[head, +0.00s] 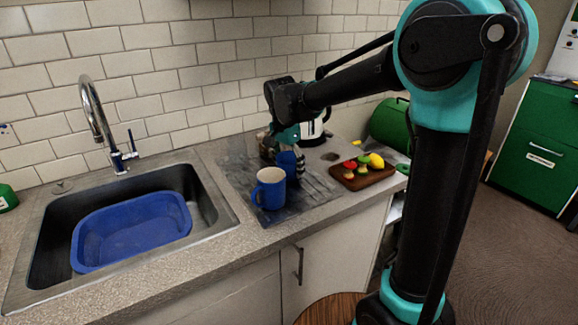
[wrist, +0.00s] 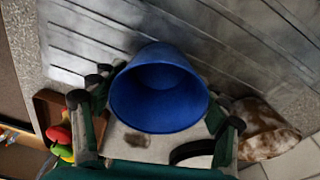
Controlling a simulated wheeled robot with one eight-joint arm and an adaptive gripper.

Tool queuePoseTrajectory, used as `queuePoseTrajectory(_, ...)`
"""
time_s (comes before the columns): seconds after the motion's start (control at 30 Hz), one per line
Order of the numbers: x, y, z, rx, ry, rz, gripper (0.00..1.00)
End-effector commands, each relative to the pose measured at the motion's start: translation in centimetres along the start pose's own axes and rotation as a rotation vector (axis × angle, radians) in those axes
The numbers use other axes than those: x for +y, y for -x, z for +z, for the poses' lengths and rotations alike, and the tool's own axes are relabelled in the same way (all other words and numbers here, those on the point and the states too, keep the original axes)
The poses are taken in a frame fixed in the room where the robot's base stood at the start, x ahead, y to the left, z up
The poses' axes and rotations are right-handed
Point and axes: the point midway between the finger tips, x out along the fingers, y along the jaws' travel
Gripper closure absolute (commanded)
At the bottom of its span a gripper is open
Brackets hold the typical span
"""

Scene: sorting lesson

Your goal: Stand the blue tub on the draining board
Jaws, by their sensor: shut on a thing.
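The blue tub (wrist: 158,98) is between the fingers of my gripper (wrist: 160,112), which is shut on it. In the wrist view I look into its open round mouth. In the head view the tub (head: 288,164) shows as a small blue shape below my gripper (head: 281,148), partly hidden by the fingers. The grooved grey draining board (head: 312,195) lies beneath and around it, and its grooves fill the upper part of the wrist view (wrist: 230,45). I cannot tell whether the tub's base touches the board.
A blue mug (head: 269,190) stands on the board in front of my gripper. A wooden board (head: 361,181) with toy-like food lies to the right. A kettle (head: 313,131) stands behind. The sink (head: 212,203) at left holds a blue basin (head: 132,228).

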Motion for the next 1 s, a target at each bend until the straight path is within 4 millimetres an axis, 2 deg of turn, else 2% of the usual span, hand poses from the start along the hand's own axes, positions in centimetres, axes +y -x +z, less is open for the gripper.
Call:
queuePoseTrajectory(0.07, 0.0, -0.2, 0.0, 0.000, 0.000, 0.000, 0.41)
queuePoseTrajectory(0.1, 0.0, -0.2, 0.0, 0.000, 0.000, 0.000, 0.22)
queuePoseTrajectory(0.23, 0.0, -0.2, 0.0, 0.000, 0.000, 0.000, 0.06)
queuePoseTrajectory(0.67, 0.0, 0.4, 0.0, 0.000, 0.000, 0.000, 0.05)
queuePoseTrajectory(0.77, 0.0, 1.6, 0.0, 0.000, 0.001, 0.000, 0.05)
queuePoseTrajectory(1.0, 0.0, 6.5, 0.0, 0.000, 0.002, 0.000, 0.05)
